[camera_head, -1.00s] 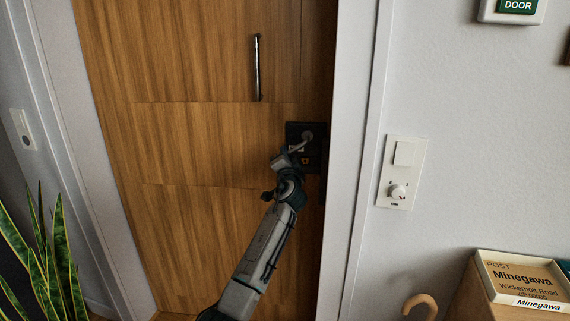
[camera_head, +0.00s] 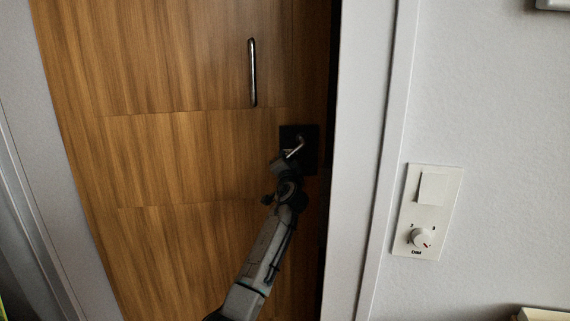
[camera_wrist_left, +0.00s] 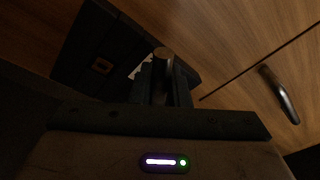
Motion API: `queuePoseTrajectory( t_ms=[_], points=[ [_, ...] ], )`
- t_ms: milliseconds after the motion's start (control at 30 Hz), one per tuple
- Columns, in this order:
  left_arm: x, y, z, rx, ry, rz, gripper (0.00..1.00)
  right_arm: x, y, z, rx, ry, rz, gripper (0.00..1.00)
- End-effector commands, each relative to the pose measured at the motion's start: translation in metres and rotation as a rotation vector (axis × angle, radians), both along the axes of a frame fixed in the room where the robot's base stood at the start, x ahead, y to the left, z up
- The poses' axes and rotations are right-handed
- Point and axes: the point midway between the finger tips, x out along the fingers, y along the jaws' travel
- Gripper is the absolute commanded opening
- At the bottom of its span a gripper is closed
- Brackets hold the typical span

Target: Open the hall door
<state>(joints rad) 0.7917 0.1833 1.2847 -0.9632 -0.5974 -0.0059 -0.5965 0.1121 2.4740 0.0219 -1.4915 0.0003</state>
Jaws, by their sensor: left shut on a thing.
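The hall door (camera_head: 185,165) is wood-grained, with a dark gap along its right edge, so it stands slightly ajar. Its lever handle (camera_head: 298,146) sits on a black plate (camera_head: 311,160) near that edge and is tilted. My left gripper (camera_head: 289,160) is at the lever, its arm reaching up from below. In the left wrist view the gripper's fingers (camera_wrist_left: 167,88) are closed around the metal lever (camera_wrist_left: 163,54), which they partly hide. The black plate (camera_wrist_left: 88,50) lies behind it. My right gripper is not in view.
A vertical metal pull bar (camera_head: 253,72) is on the door above the lever; it also shows in the wrist view (camera_wrist_left: 278,94). The white door frame (camera_head: 362,150) stands close to the right. A switch panel with a dial (camera_head: 431,212) is on the wall.

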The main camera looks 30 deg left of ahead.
Motion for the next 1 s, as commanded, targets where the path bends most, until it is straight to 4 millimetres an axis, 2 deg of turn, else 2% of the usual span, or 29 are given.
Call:
queuePoseTrajectory(
  t_ms=[33,400,433,500,533,833,1000],
  points=[
    [0.0,0.0,-0.005,-0.002,0.005,0.0,0.0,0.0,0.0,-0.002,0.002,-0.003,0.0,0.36],
    [0.0,0.0,-0.005,-0.002,0.007,0.001,0.0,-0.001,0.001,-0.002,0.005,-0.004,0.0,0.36],
    [0.0,0.0,-0.005,-0.002,0.007,0.001,0.19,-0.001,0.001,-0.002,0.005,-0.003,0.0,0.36],
    [0.0,0.0,-0.004,-0.002,0.006,0.001,0.33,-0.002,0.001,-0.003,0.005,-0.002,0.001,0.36],
    [0.0,0.0,-0.004,-0.002,0.006,0.001,0.34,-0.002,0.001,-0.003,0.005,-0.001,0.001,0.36],
    [-0.002,-0.002,-0.006,-0.002,0.007,0.0,0.34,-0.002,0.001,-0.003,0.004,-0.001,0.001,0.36],
    [-0.016,-0.012,-0.009,-0.003,0.006,-0.001,0.34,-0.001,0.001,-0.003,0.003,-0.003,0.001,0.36]
  ],
)
